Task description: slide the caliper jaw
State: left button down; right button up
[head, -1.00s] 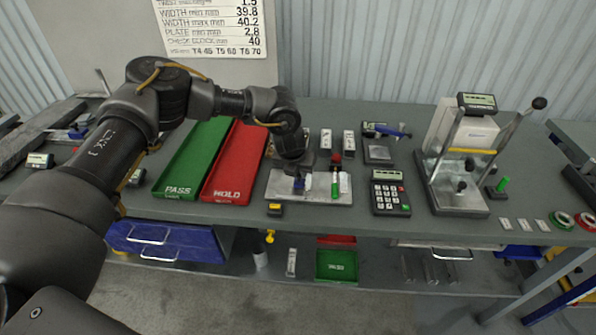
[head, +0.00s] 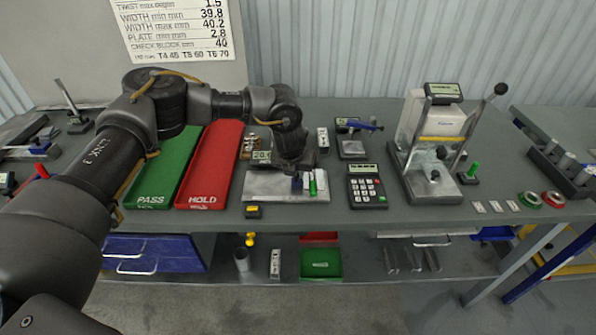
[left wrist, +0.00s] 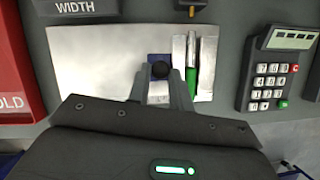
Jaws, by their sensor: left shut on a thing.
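A bare metal plate (head: 262,187) lies flat on the bench, and it also shows in the left wrist view (left wrist: 95,60). A small blue block (head: 297,183) with a black knob (left wrist: 159,70) stands on the plate, right of its middle. My left gripper (left wrist: 163,90) is shut on this blue block, one finger on each side. A pale strip with a green part (head: 313,184) stands just right of the block; a narrow gap separates them in the wrist view (left wrist: 191,78). I cannot tell which piece is the caliper jaw. My right gripper is not in view.
A small display (head: 262,155) reads about 20. Red HOLD (head: 211,165) and green PASS (head: 168,180) trays lie left of the plate. A calculator-like keypad (head: 367,187) stands close on its right. A lever press (head: 436,150) stands further right.

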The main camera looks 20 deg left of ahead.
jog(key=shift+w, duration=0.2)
pick_arm(q)
jog(key=c, duration=1.3)
grip_release()
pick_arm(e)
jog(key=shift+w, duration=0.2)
pick_arm(q)
jog(key=shift+o, duration=0.2)
jog(key=b+v, duration=0.3)
jog(key=v, duration=0.8)
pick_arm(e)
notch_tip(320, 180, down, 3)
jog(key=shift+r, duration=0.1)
pick_arm(q)
jog(key=shift+f, duration=0.1)
